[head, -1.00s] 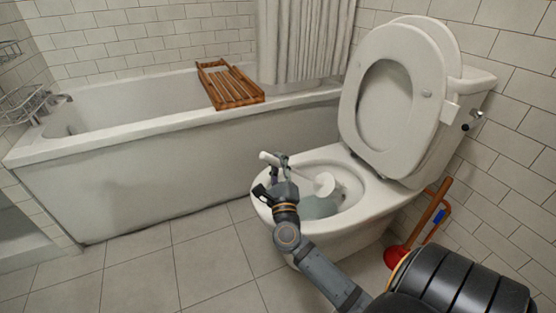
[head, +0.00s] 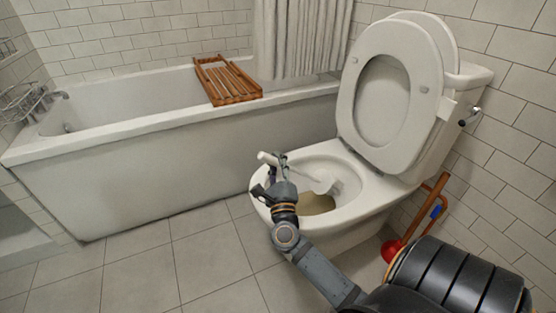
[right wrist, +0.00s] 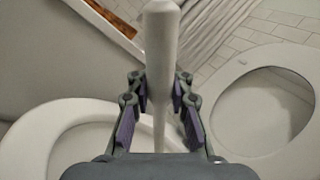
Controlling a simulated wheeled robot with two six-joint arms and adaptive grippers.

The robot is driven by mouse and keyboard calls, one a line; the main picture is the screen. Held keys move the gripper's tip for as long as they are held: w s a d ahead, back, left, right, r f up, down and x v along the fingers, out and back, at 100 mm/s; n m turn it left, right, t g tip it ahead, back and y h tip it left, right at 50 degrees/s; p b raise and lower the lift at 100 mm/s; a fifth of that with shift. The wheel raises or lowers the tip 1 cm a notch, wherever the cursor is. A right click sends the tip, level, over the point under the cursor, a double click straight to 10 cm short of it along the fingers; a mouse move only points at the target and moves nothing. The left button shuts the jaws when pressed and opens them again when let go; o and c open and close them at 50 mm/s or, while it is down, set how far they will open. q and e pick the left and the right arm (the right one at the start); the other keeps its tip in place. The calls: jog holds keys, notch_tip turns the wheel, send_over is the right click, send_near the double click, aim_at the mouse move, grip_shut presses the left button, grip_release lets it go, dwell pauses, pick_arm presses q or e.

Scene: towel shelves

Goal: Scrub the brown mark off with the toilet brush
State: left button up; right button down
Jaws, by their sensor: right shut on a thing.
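The toilet brush (head: 324,184) is white, and my right gripper (head: 281,161) is shut on its handle. The brush is tilted, with its head over the open toilet bowl (head: 349,207). I cannot tell whether the head touches the bowl. A brownish patch (head: 318,204) shows low inside the bowl, below the brush head. In the right wrist view, the pale brush handle (right wrist: 161,60) runs between the fingers of my right gripper (right wrist: 160,105); the brush head is hidden there. My left gripper is not in view.
The toilet lid and seat (head: 392,95) stand raised. A red plunger (head: 391,250) with a wooden handle stands by the right wall. The bathtub (head: 160,175) with a wooden rack (head: 228,82) is behind. The tiled floor at left is clear.

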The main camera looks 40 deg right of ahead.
jog(key=shift+w+d+f, duration=0.1)
jog(key=shift+w+f, duration=0.05)
jog(key=shift+w, duration=0.4)
jog(key=r+p, duration=0.1)
jog(key=s+d+p, duration=0.1)
jog(key=r+p, duration=0.1)
jog(key=p, duration=0.1)
jog(key=shift+s+d+r, duration=0.2)
jog(key=shift+s+r, duration=0.05)
jog(key=shift+r, duration=0.1)
jog(key=a+f+b, duration=0.1)
jog(key=f+b, duration=0.1)
jog(key=b, duration=0.1)
jog(key=shift+w+a+f, duration=0.2)
jog(key=shift+a+f, duration=0.15)
jog(key=shift+f, duration=0.05)
jog(key=shift+r, duration=0.1)
